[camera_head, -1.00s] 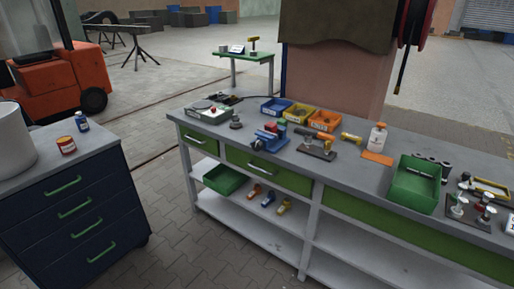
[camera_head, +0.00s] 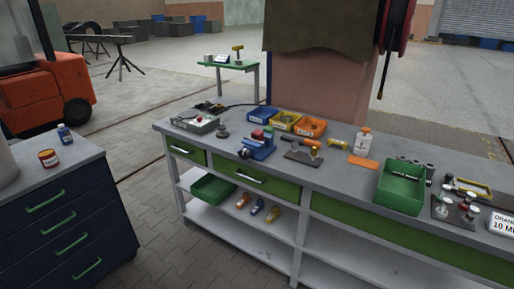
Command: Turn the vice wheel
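A small blue vice (camera_head: 261,147) stands on the grey workbench (camera_head: 335,179), near its front edge and left of the middle. A dark round part at its front left end (camera_head: 244,154) looks like its wheel, but it is too small to tell for sure. Neither of my grippers shows in the head view.
Blue, yellow and orange bins (camera_head: 285,121) stand behind the vice. A dark plate with brass-coloured parts (camera_head: 304,158) lies to its right, and a grey device (camera_head: 195,122) to its left. A green crate (camera_head: 400,187) stands further right. A dark blue drawer cabinet (camera_head: 70,215) stands at left, with paved floor between.

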